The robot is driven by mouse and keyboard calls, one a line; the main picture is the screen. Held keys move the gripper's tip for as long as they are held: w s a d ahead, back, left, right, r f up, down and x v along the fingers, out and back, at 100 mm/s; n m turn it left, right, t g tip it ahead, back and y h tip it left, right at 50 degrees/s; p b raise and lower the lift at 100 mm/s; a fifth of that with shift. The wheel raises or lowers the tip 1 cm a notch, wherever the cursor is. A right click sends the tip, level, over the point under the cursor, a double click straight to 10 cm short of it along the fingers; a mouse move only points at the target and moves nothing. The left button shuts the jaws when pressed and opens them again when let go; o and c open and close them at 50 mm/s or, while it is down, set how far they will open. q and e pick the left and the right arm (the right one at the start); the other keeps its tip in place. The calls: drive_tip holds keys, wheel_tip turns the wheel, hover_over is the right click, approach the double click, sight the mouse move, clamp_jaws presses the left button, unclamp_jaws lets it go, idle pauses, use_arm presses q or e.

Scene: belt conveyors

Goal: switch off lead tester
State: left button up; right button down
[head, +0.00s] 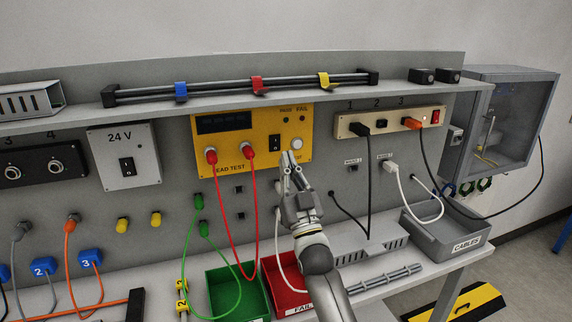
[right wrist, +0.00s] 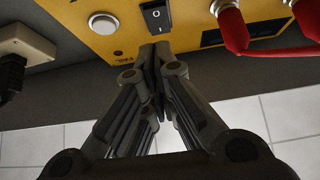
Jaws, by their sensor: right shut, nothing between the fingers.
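The lead tester (head: 222,143) is a yellow box on the grey back panel, marked LEAD TEST, with a dark display. Its black rocker switch (head: 275,143) is on the front, left of a round white button (head: 297,144). My right gripper (head: 288,160) is shut and empty, its tips just below and right of the switch. In the right wrist view, the closed tips (right wrist: 156,52) point at the box's yellow face, close to the switch (right wrist: 155,15). I cannot tell whether they touch the box. My left gripper is not in view.
Two red leads (head: 217,205) hang from the tester's jacks, left of my right arm. A green bin (head: 222,280) and a red bin (head: 270,268) stand below. A power strip (head: 395,118) with plugs is at right. A 24 V box (head: 124,155) is at left.

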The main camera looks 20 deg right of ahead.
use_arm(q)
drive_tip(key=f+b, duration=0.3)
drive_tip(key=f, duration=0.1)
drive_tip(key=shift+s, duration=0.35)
use_arm(e)
drive_tip(key=s+f, duration=0.5)
drive_tip(key=f, duration=0.2)
drive_tip(key=shift+s+f, duration=0.35)
drive_tip(key=shift+f, duration=0.05)
drive_tip(key=shift+d+f, duration=0.1)
drive_tip(key=shift+f, duration=0.05)
